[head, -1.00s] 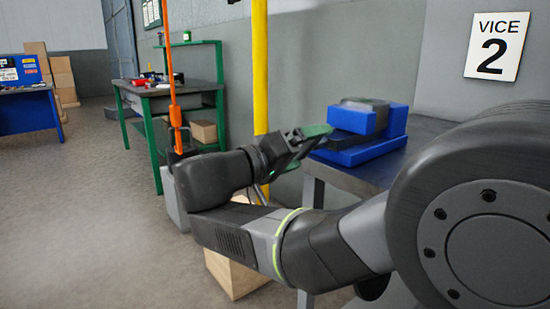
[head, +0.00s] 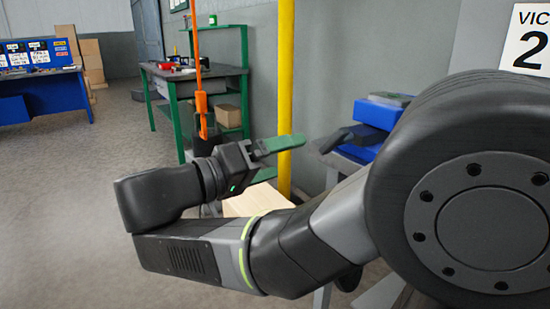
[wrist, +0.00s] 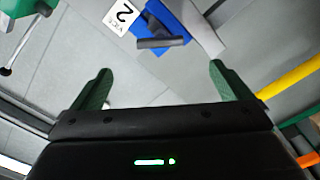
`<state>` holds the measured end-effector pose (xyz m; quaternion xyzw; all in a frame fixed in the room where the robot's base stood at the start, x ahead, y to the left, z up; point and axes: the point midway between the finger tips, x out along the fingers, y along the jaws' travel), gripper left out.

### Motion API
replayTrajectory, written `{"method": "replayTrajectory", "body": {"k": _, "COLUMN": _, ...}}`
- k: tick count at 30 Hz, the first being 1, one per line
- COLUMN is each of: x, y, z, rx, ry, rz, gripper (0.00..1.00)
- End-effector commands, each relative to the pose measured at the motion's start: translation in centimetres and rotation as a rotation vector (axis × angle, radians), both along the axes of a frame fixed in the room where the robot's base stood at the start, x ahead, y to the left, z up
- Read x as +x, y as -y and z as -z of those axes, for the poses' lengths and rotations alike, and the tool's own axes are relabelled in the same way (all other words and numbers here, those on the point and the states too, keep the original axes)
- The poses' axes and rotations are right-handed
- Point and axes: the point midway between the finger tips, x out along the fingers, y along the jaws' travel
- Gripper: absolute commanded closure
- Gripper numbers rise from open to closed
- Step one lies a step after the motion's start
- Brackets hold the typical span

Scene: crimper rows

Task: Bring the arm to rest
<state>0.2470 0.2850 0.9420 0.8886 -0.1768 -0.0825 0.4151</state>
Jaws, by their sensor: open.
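My gripper (head: 290,144) is held out in front of my body in the head view, with a green finger pointing right. In the wrist view both green fingers of my gripper (wrist: 160,75) stand wide apart with nothing between them. The blue vice (head: 375,113) is beyond the gripper on a grey bench at the right, partly hidden by my arm. It also shows in the wrist view (wrist: 181,20), with a dark grey bar across it, apart from the fingers. My arm is bent, with its elbow low at the left.
The sign with a 2 (head: 527,40) is on the wall by the vice. A yellow post (head: 286,60) and an orange hanging tool (head: 202,105) stand behind the gripper. A green workbench (head: 200,80) and a blue table (head: 45,95) are farther back. The left floor is clear.

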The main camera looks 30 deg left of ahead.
Motion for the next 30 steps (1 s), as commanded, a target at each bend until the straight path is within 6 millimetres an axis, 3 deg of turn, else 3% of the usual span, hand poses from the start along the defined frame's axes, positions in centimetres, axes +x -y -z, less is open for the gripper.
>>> {"method": "replayTrajectory", "body": {"k": 17, "x": 0.2, "y": 0.1, "z": 0.0, "rx": 0.001, "ry": 0.000, "rz": 0.001, "gripper": 0.02}}
{"method": "replayTrajectory", "body": {"k": 23, "x": 1.7, "y": 0.8, "z": 0.1, "rx": 0.003, "ry": 0.000, "rz": 0.004, "gripper": 0.02}}
{"method": "replayTrajectory", "body": {"k": 30, "x": 4.8, "y": 2.1, "z": 0.1, "rx": 0.003, "ry": 0.000, "rz": 0.005, "gripper": 0.02}}
